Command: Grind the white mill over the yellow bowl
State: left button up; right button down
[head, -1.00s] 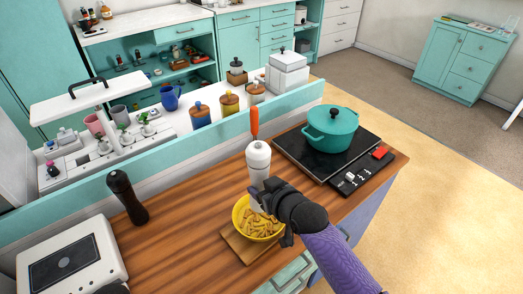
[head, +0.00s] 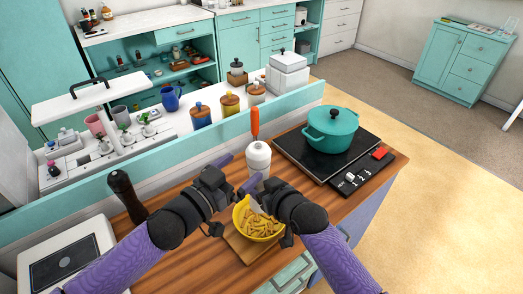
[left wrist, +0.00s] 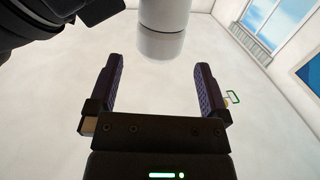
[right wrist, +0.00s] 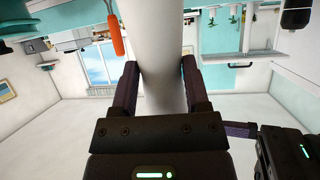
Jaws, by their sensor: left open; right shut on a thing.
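The white mill (head: 258,157) is upright above the yellow bowl (head: 239,218), which holds pale yellow food pieces. My right gripper (right wrist: 160,85) is shut on the mill's lower body; in the head view the wrist partly hides this grip. My left gripper (head: 238,173) is open and empty, just left of the mill. In the left wrist view the mill (left wrist: 163,25) shows beyond the gap between the open fingers, with a seam near its end. The bowl sits on a wooden board (head: 238,244).
A dark mill (head: 122,190) stands behind my left forearm. A white appliance (head: 60,255) is at the counter's left. A teal pot (head: 331,128) sits on the black hob (head: 300,160) at right. An orange-handled tool (head: 255,122) is behind the white mill. A teal ledge (head: 150,160) borders the counter.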

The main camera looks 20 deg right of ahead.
aim_at(262, 151)
pick_arm(q)
jog(key=x, duration=0.7)
jog(key=shift+w+d, duration=0.1)
jog(key=shift+d, duration=0.05)
jog(key=c, duration=1.1)
jog(key=shift+m+g+h, duration=1)
jog(key=shift+m+g, duration=0.5)
jog(key=shift+g, duration=0.5)
